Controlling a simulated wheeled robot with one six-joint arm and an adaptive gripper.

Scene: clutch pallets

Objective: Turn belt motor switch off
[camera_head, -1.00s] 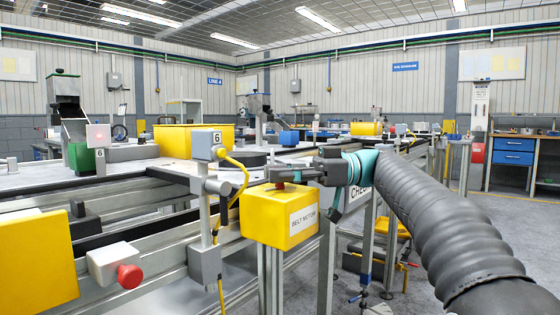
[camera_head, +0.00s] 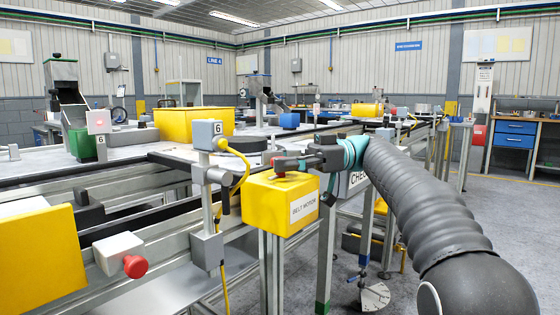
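The yellow box labelled BELT MOTOR (camera_head: 265,208) stands on a metal post in the middle of the view. A small red switch (camera_head: 279,175) shows on its top face, partly hidden by my gripper. My gripper (camera_head: 284,164) reaches in from the right and its fingertips are at the switch, just above the box top. Red also shows along the fingers. I cannot tell whether the fingers touch the switch or how far apart they are.
A grey sensor post (camera_head: 208,178) with a yellow cable stands just left of the box. A red emergency button (camera_head: 135,266) is at the lower left. Conveyor rails (camera_head: 130,208) run behind. A CHECK sign (camera_head: 359,179) is under my arm. Open floor lies at right.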

